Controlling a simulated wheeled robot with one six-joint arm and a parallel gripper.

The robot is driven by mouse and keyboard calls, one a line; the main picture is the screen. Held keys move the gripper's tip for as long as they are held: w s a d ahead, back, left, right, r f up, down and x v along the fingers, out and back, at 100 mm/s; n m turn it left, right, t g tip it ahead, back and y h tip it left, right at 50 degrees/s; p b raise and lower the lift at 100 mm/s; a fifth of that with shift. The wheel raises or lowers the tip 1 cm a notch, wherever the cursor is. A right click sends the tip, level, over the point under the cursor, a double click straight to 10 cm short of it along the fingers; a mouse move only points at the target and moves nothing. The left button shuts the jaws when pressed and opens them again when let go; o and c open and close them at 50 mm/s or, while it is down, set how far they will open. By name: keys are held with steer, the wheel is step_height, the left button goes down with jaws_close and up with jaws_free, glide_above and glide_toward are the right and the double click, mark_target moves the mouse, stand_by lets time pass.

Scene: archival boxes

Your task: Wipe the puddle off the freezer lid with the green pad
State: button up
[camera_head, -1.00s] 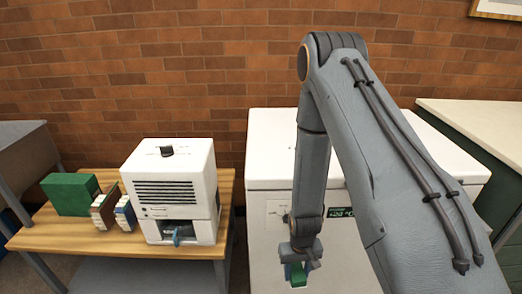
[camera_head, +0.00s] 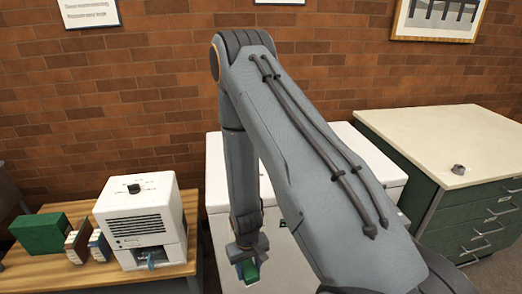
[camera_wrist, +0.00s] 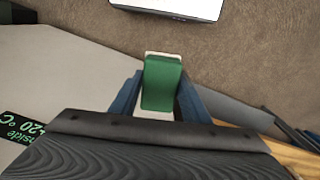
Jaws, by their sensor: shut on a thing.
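The white freezer (camera_head: 216,187) stands in the middle of the head view, against the brick wall. My arm crosses in front of it and hides much of its lid (camera_head: 370,157). No puddle shows on the visible part of the lid. My gripper (camera_head: 251,274) hangs low in front of the freezer's front face, below lid height. It is shut on the green pad (camera_head: 249,268). In the wrist view the green pad (camera_wrist: 161,84), with a pale backing, sits between the blue fingers of my gripper (camera_wrist: 160,100). The freezer's dark temperature label (camera_wrist: 24,128) shows at left.
A wooden table (camera_head: 180,270) at left bears a white machine (camera_head: 140,220), a green box (camera_head: 40,233) and small boxes (camera_head: 88,243). At right a green drawer cabinet (camera_head: 470,225) has a pale top, clear but for a small grey object (camera_head: 458,169).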

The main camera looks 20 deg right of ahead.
mark_target(250, 272)
steer(key=r+p, duration=0.2)
steer(key=s+r+p, duration=0.1)
steer(key=r+p, duration=0.1)
steer(key=r, duration=0.1)
steer(key=shift+s, duration=0.2)
steer(key=w+d+r+n, duration=0.2)
steer(key=d+r, duration=0.3)
steer(key=r, duration=0.3)
steer(key=w+d+r+n, duration=0.2)
steer(key=w+d+r, duration=0.3)
steer(key=r, duration=0.3)
steer(key=w+d+r+n, duration=0.2)
steer(key=w+d+r, duration=0.2)
steer(key=r, duration=0.4)
steer(key=shift+d+b, duration=0.3)
steer(key=shift+d, duration=0.35)
